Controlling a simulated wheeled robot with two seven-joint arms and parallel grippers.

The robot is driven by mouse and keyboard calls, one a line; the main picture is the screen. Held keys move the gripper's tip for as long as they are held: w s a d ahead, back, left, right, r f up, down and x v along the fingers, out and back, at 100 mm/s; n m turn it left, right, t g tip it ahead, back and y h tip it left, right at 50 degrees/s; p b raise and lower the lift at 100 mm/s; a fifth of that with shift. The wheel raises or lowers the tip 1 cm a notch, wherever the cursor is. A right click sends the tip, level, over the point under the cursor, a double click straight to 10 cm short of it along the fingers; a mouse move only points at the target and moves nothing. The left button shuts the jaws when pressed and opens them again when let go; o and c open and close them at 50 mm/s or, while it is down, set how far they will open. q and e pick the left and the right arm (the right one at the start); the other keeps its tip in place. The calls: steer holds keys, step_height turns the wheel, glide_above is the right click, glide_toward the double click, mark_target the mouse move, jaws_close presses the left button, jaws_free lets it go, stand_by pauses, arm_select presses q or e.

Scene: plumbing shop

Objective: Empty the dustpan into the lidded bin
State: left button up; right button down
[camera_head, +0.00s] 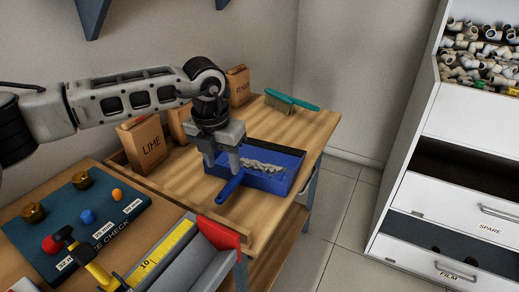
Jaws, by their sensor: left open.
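The blue dustpan (292,182) lies on the wooden bench with a heap of pale grey debris (262,166) in it. Its blue handle (230,187) points toward the front left. My left gripper (222,172) is open, pointing down over the handle end of the pan, with its fingers close to the handle. Whether the fingers touch it I cannot tell. No lidded bin shows in this view. My right gripper is not in view.
Paper bags, one marked LIME (148,145), stand behind on the left. A teal-handled brush (290,101) lies at the bench's far end. A blue mat (75,225) with fittings and a red-ended tool tray (218,232) are in front. White drawers (460,215) stand right, across clear floor.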

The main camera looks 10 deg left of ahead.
mark_target(228, 187)
arm_select(q)
steer(key=shift+s+r, duration=0.15)
steer(key=shift+s, duration=0.25)
steer(key=shift+f+b, duration=0.4)
steer(key=shift+f, duration=0.2)
steer(key=f+b, duration=0.2)
steer(key=f, duration=0.1)
steer(key=w+f+b, duration=0.1)
steer(key=f+b, duration=0.1)
steer(key=f, duration=0.1)
steer(key=shift+w+d+f+b, duration=0.15)
steer(key=shift+f+b, duration=0.15)
steer(key=shift+f, duration=0.05)
steer(key=shift+f+b, duration=0.3)
steer(key=shift+f, duration=0.15)
steer(key=shift+w, duration=0.1)
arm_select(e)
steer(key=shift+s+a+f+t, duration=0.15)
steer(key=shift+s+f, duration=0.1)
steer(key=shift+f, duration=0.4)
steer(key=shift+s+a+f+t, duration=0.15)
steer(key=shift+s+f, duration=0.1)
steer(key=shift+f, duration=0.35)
